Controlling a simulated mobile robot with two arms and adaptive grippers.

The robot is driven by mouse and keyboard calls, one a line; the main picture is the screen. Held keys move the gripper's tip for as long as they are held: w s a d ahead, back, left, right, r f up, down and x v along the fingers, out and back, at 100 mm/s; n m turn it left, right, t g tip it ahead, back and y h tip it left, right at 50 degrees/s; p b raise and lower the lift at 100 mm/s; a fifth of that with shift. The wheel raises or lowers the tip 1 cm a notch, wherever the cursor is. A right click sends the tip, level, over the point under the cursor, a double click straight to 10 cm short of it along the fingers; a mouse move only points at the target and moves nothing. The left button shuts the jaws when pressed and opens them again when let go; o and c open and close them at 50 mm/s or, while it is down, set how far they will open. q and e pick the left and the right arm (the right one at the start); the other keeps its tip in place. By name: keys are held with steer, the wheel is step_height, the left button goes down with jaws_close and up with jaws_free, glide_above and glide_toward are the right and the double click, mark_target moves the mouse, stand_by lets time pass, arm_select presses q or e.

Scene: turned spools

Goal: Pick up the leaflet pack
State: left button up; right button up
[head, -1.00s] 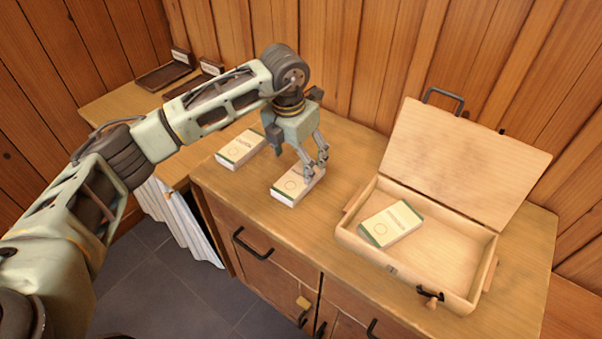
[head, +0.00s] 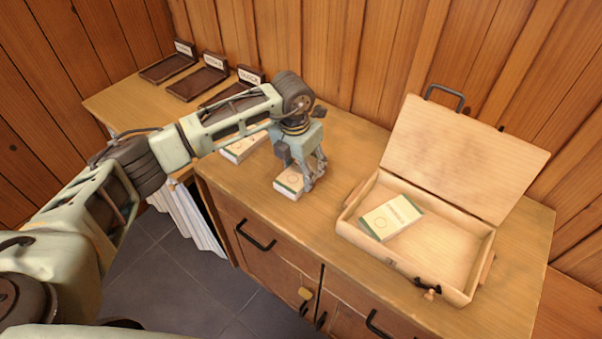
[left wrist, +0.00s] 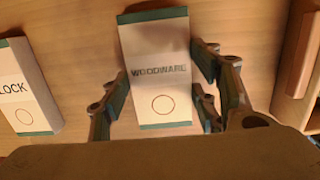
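A white leaflet pack with green ends (head: 290,184) lies flat on the wooden counter. In the left wrist view it reads "WOODWARE" (left wrist: 158,90). My left gripper (head: 308,176) is right over it, pointing down and hiding part of it. In the left wrist view the fingers of the left gripper (left wrist: 160,95) are open, one side on each long side of the pack, with no clear grip on it. A second pack (head: 240,149) lies to the left, ending in "LOCK" in the left wrist view (left wrist: 26,88). A third pack (head: 391,217) lies in the open case. My right gripper is out of view.
The open wooden case (head: 462,283) stands to the right, its lid (head: 465,160) raised toward the wall. Several dark labelled trays (head: 197,84) stand on the surface at the back left. The counter between pack and case is clear.

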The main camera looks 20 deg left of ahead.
arm_select(q)
steer(key=c, duration=0.7)
steer(key=shift+r, duration=0.1)
